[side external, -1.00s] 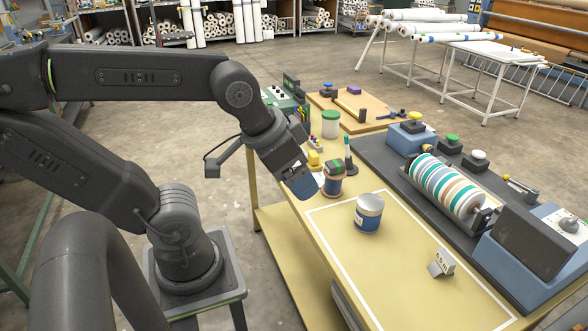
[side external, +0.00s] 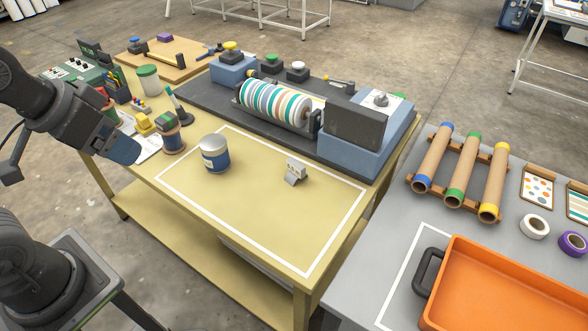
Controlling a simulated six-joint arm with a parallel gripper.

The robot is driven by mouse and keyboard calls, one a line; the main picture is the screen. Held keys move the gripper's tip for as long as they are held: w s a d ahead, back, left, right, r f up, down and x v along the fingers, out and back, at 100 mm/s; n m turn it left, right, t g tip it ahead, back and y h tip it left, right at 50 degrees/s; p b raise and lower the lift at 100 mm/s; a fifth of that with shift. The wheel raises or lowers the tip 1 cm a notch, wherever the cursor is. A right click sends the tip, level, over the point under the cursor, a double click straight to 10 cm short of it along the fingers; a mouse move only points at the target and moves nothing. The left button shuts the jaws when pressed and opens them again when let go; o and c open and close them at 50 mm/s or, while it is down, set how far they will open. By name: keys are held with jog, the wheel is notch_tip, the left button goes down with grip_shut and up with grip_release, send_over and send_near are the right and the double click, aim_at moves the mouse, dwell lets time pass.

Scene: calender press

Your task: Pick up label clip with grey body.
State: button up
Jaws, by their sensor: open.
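The label clip with grey body (side external: 294,172) stands on the yellow table, inside the white outlined rectangle, with its pale label tilted upward. It is right of a blue and silver tin (side external: 214,154). My gripper (side external: 122,150) is at the left, above the table's left edge, well apart from the clip, with the tin between them in the picture. It points down and to the right and holds nothing that I can see. Its fingers appear as one blue-grey block, so the gap between them is hidden from this side.
A brown spool-like pot with a green top (side external: 169,133) and a yellow block (side external: 147,122) are close to my gripper. The calender press with its striped roller (side external: 272,105) stands behind the clip. A grey table with an orange tray (side external: 500,285) is at right. The rectangle's front is clear.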

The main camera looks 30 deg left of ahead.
jog(key=shift+c, duration=0.5)
jog(key=c, duration=0.5)
jog(key=w+d+r+n+g, duration=0.2)
jog(key=w+r+n, duration=0.15)
jog(key=w, duration=0.55)
jog(key=n+g+y, duration=0.2)
jog(key=n+g, duration=0.1)
jog(key=n, duration=0.9)
send_over(296, 163)
jog(key=d, duration=0.2)
notch_tip(296, 163, down, 16)
jog(key=f, duration=0.4)
jog(key=a+f, duration=0.1)
jog(key=f, duration=0.3)
jog(key=a+f, duration=0.1)
jog(key=f, duration=0.4)
